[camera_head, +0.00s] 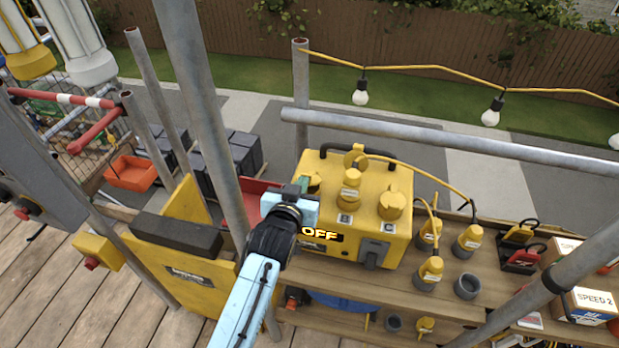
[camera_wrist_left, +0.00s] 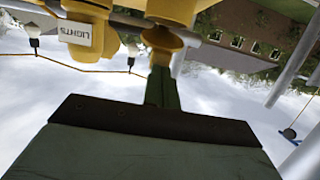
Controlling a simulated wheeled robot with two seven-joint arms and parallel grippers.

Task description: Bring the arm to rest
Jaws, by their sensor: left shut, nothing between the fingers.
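My left arm comes in from the bottom of the head view. Its gripper (camera_head: 303,184) is at the left front of a yellow power box (camera_head: 340,215), beside a yellow knob or plug partly hidden behind it. In the left wrist view the green fingers (camera_wrist_left: 162,88) are together and empty. Their tips are close to a round yellow part (camera_wrist_left: 162,40); I cannot tell whether they touch it. A yellow plug labelled LIGHTS (camera_wrist_left: 80,38) is beside it. The word OFF shows on the box front. My right gripper is not in view.
Scaffold poles (camera_head: 200,100) stand left of the gripper, and a rail (camera_head: 450,140) crosses behind the box. Yellow plugs (camera_head: 468,240) and cartons (camera_head: 585,305) are on the wooden shelf at right. A yellow bracket with a dark block (camera_head: 177,233) is at left.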

